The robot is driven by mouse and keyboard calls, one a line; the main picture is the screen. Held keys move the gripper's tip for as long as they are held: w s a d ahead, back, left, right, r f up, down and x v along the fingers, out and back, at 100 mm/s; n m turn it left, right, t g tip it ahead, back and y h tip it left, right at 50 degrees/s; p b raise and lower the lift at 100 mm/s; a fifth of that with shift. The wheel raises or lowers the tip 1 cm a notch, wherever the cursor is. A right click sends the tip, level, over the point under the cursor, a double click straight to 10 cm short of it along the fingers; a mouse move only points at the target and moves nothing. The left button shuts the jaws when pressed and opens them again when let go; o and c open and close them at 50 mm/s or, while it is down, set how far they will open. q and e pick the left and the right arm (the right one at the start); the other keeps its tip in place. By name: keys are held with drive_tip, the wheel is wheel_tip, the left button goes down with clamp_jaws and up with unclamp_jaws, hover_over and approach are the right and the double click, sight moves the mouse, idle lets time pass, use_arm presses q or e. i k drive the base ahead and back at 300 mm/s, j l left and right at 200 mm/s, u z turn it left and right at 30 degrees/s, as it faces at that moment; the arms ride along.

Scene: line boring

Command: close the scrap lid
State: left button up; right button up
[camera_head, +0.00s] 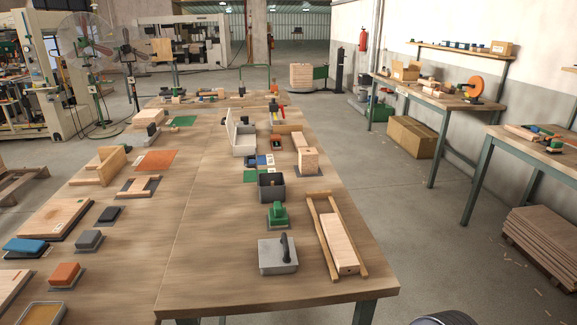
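A light grey box (244,148) stands on the long wooden table, a little beyond its middle. Its pale lid (230,124) stands up along the box's left side, so the box is open; it looks like the scrap box, though I see no label. What lies inside it is too small to tell. Neither of my grippers shows in the head view. A dark rounded part at the bottom right edge may be part of my arm.
Nearer on the table (215,230) are a dark open bin (271,187), a green block (277,214), a grey box with a black handle (278,257) and a wooden tray (337,238). Wooden blocks (307,161) stand right of the open box. Bare tabletop lies left of it.

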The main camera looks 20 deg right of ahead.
sight(254, 156)
drive_tip(key=i+j+z, duration=0.1)
drive_tip(key=j+z, duration=1)
drive_tip(key=j, duration=0.15)
drive_tip(key=i+l+z, duration=0.5)
drive_tip(key=i, duration=0.25)
